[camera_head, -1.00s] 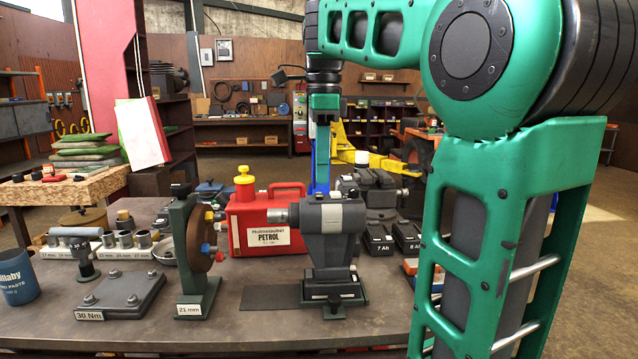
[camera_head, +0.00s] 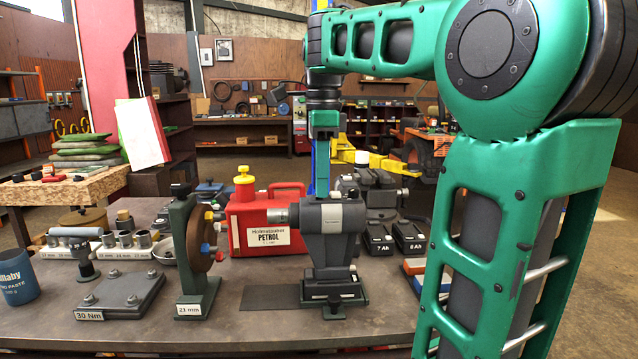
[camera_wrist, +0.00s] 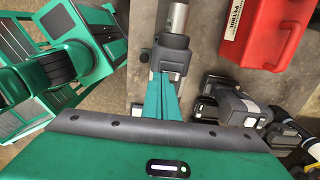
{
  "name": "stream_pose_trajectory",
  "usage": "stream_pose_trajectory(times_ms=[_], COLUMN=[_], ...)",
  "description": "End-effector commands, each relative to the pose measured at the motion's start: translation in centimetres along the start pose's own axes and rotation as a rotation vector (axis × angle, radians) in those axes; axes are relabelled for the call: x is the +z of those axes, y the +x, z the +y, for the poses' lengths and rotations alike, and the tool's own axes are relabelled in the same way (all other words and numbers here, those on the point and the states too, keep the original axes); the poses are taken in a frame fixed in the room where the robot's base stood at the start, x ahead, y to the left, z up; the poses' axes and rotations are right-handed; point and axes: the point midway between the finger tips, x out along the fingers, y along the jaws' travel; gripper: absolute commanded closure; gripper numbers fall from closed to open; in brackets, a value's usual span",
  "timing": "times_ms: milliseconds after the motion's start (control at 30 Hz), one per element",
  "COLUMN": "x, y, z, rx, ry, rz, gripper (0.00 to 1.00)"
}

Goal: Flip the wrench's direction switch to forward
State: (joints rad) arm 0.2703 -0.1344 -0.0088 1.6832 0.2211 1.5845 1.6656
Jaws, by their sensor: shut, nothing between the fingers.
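The wrench (camera_head: 335,232) is a dark grey cordless tool standing upright on the workbench, with its silver nose (camera_head: 281,215) pointing left and its battery base in a dark stand. It also shows in the wrist view (camera_wrist: 173,59). My gripper (camera_head: 321,192) points straight down with its green fingers together and empty. In the wrist view the fingertips (camera_wrist: 160,76) lie over the wrench's body, close to it. I cannot tell whether they touch. I cannot make out the direction switch or its setting.
A red petrol can (camera_head: 262,222) stands close behind the wrench's nose. A stand marked 21 mm (camera_head: 196,265) with a brown disc is to the left. Two batteries (camera_head: 393,240) lie to the right. A bolted plate (camera_head: 122,295) is at the front left. Bare bench lies in front.

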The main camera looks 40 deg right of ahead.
Motion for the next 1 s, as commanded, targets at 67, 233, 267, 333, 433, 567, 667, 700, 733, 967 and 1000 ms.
stream_pose_trajectory(times_ms=[67,233,267,333,433,567,667,700,733,967,1000], x=[0.0,0.0,0.0,0.0,0.0,0.0,0.0,0.0,0.0,0.0,0.0], y=[0.1,0.2,0.2,0.1,0.1,-0.1,-0.3,-0.3,-0.4,-0.5,-0.5], z=[0.1,0.1,0.1,0.0,-0.1,-0.6,-1.0,-1.1,-1.2,-1.4,-1.4], rx=[-0.017,-0.020,-0.020,-0.020,-0.020,-0.019,-0.019,-0.019,-0.019,-0.019,-0.019], ry=[-0.001,0.000,0.000,0.000,0.000,0.002,0.001,0.000,0.000,-0.001,-0.001], rz=[-0.001,-0.001,-0.001,-0.001,0.000,0.000,0.000,0.000,0.000,0.000,0.000], gripper=[1.00,1.00,1.00,1.00,1.00,1.00,1.00,1.00,1.00,1.00,1.00])
